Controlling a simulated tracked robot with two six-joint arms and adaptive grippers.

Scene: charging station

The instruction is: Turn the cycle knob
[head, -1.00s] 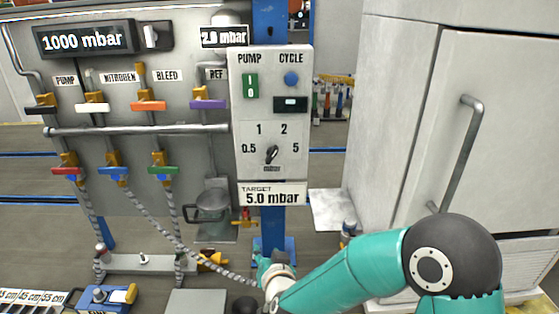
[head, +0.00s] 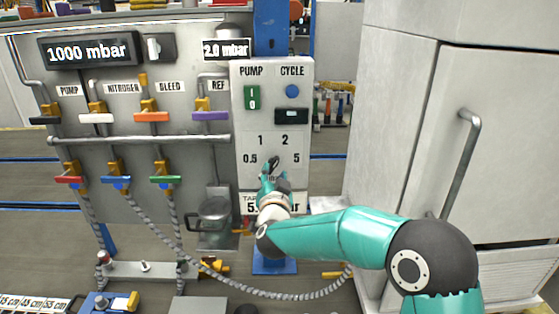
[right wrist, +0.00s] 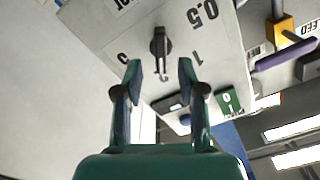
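The cycle knob (head: 273,161) is a dark lever knob on the light control panel (head: 242,125), ringed by the marks 0.5, 1, 2 and 5. It also shows in the right wrist view (right wrist: 159,42), its bar lying toward the 2. My right gripper (head: 273,178) is just below and in front of the knob in the head view. In the right wrist view its two fingers (right wrist: 160,67) are spread and empty, with the knob beyond the gap between them and apart from them. The target label (head: 245,203) is partly hidden behind the gripper. My left gripper is in neither view.
The panel has a green pump switch (head: 252,98) and a blue cycle button (head: 292,91). Left of it are coloured valve handles, including a purple one (head: 210,116). A grey cabinet (head: 400,130) stands to the right. A braided hose (head: 290,296) hangs below.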

